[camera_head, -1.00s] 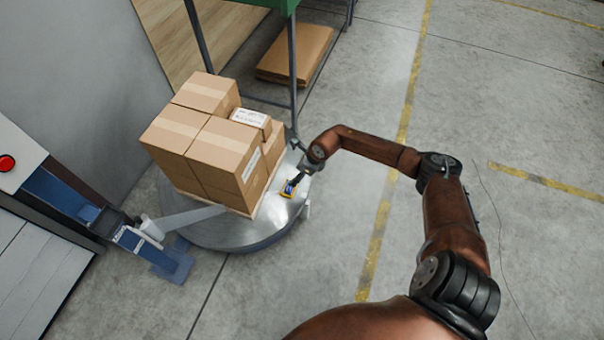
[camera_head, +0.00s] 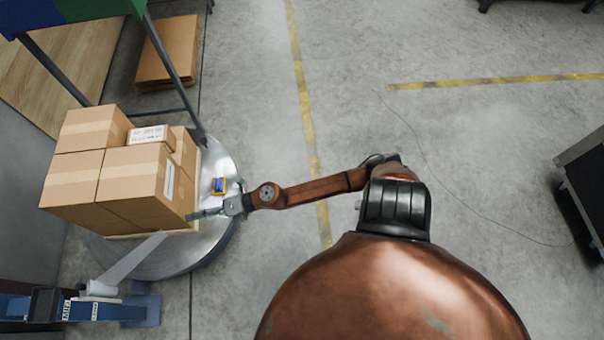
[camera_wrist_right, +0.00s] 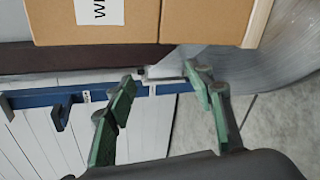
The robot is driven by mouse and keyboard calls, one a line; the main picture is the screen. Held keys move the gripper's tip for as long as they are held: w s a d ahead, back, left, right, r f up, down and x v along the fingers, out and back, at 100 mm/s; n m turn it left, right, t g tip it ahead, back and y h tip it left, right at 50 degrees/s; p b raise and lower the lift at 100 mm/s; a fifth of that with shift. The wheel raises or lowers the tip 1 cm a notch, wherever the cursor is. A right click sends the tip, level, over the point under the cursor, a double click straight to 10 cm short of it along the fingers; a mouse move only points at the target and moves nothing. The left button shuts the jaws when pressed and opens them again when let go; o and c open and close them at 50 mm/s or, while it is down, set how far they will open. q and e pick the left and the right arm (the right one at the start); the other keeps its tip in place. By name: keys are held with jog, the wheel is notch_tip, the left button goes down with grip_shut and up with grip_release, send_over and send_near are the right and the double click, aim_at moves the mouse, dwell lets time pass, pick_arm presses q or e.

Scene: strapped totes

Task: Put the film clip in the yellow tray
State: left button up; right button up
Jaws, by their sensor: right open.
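I cannot make out the film clip for certain in either view. My right gripper (camera_head: 205,213) is just below the tray in the head view, close to the cartons' lower right corner. In the right wrist view the right gripper (camera_wrist_right: 162,82) is open, with nothing between its green-padded fingers. My left gripper is not in view.
Cartons (camera_head: 130,185) stand stacked on the turntable (camera_head: 215,240). A pale film strip (camera_head: 135,258) runs from them to the blue wrapper arm (camera_head: 95,309). A rack post (camera_head: 168,65) stands behind. The floor at right is mostly clear, with a dark case (camera_head: 585,185) at the edge.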

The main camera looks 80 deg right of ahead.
jog(key=s+d+f+m+g+h, duration=0.2)
jog(key=s+d+f+m+h, duration=0.1)
jog(key=s+m, duration=0.35)
jog(key=s+d+f+m+g+h, duration=0.1)
jog(key=s+d+f+m+h, duration=0.25)
jog(key=s+m, duration=0.35)
jog(key=s+d+f+m+g+h, duration=0.2)
jog(key=s+d+m, duration=0.2)
jog(key=s+m, duration=0.3)
jog(key=s+a+f+m+g+y, duration=0.1)
jog(key=s+a+m+g, duration=0.1)
jog(key=s, duration=0.9)
jog(key=s+a+f+m+g+y, duration=0.1)
jog(key=s+a+g, duration=0.4)
jog(key=s, duration=0.7)
jog(key=a+m+y, duration=0.1)
jog(key=m, duration=0.1)
jog(key=shift+s+a+f+m, duration=0.2)
jog(key=shift+a+f+m, duration=0.05)
jog(key=shift+f+m, duration=0.1)
jog(key=shift+y, duration=0.25)
